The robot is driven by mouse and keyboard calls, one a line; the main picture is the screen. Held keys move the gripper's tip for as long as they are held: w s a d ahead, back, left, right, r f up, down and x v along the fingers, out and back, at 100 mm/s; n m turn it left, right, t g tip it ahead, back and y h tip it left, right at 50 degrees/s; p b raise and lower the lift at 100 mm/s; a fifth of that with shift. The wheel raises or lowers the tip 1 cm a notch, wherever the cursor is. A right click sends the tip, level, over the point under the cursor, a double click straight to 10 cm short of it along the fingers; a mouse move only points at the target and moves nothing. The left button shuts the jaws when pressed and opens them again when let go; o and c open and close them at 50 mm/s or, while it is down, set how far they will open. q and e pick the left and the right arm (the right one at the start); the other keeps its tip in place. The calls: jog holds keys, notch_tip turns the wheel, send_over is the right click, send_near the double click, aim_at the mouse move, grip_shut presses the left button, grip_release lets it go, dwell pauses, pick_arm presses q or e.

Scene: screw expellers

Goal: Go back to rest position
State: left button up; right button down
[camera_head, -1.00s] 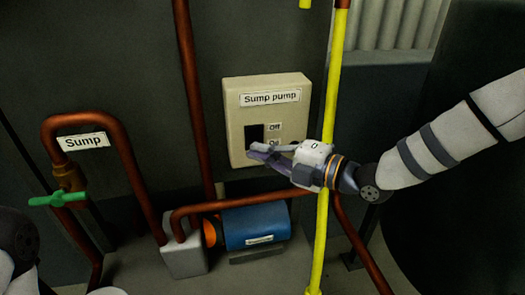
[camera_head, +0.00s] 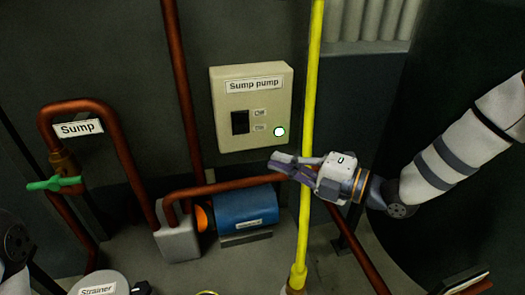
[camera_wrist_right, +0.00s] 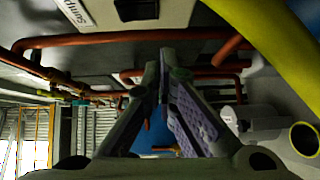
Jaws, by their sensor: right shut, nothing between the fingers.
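My right gripper (camera_head: 283,163) is shut and empty, a little below and to the right of the sump pump switch box (camera_head: 253,106), apart from it in the picture. The box is beige with a black rocker switch, two small labels and a lit round green-white lamp (camera_head: 279,132). In the right wrist view the two fingers of my right gripper (camera_wrist_right: 165,60) point up, and the box's dark switch (camera_wrist_right: 136,9) shows at the top edge. Part of my left arm shows at the left edge of the head view; its gripper is not visible.
A yellow vertical pipe (camera_head: 312,75) passes close to my right gripper. A blue pump motor (camera_head: 247,205) and copper pipes stand below the box. A green valve handle (camera_head: 54,183) is on the left by the Sump label (camera_head: 78,128). A container labelled Strainer (camera_head: 97,286) is at bottom left.

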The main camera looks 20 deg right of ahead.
pick_arm(q)
jog(key=shift+r, duration=0.15)
pick_arm(e)
jog(key=shift+v, duration=1.25)
pick_arm(q)
jog(key=shift+s, duration=0.1)
pick_arm(e)
jog(key=shift+s+a, duration=0.15)
jog(key=shift+f, duration=0.1)
